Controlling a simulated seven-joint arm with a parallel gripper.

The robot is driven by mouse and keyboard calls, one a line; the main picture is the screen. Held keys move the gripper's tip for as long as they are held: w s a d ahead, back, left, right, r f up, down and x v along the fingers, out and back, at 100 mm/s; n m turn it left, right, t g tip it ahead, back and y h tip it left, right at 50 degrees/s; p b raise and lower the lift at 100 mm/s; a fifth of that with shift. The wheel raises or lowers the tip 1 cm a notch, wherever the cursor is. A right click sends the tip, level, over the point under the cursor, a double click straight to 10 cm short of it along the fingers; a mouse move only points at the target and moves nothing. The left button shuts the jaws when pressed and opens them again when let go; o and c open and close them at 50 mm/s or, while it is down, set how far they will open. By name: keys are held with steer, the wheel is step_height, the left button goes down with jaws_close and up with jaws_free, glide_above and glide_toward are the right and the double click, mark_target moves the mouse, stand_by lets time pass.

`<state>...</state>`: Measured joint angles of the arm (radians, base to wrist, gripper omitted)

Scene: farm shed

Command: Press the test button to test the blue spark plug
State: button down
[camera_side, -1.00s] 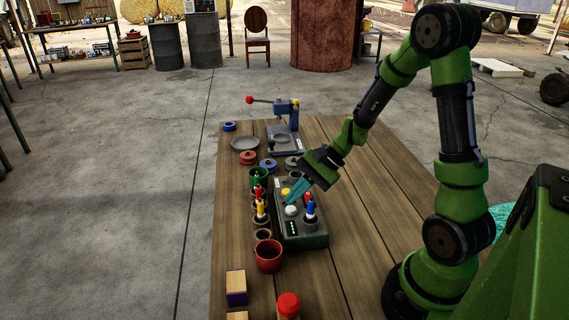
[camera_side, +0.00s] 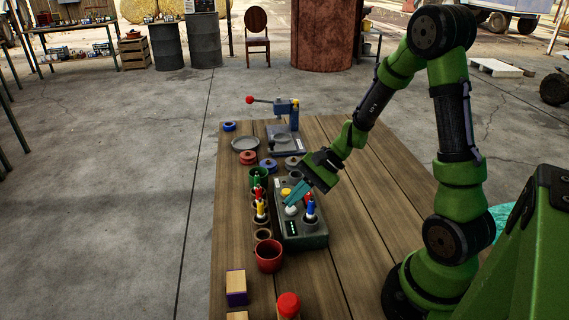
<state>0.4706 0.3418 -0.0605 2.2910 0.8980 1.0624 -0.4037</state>
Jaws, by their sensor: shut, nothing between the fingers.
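The tester box (camera_side: 313,241) is dark grey and sits on the wooden table. The blue spark plug (camera_side: 310,208) stands upright in a socket at the box's right side. A white round button (camera_side: 291,210) is on top of the box to its left, and a yellow button (camera_side: 286,192) is farther back. A small display with green lights (camera_side: 292,228) is near the front.
Red and yellow plugs (camera_side: 261,208) stand left of the box. A red cup (camera_side: 269,257), a green cup (camera_side: 258,178) and a lever press (camera_side: 284,134) are nearby. Wooden blocks (camera_side: 236,284) lie at the front. The table's right side is clear.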

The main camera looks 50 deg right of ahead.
mark_target(295, 208)
steer(key=shift+f, duration=0.45)
stand_by(0.7)
steer(key=shift+r, duration=0.85)
steer(key=shift+r, duration=2.5)
steer(key=s+a+r+n+t+h, duration=0.2)
steer(key=s+a+r+n+h, duration=0.3)
steer(key=s+r+n, duration=0.5)
steer(key=shift+s+a+r+n+h, duration=0.3)
steer(key=shift+s+a+r+n, duration=0.1)
steer(key=shift+a+r+n, duration=0.4)
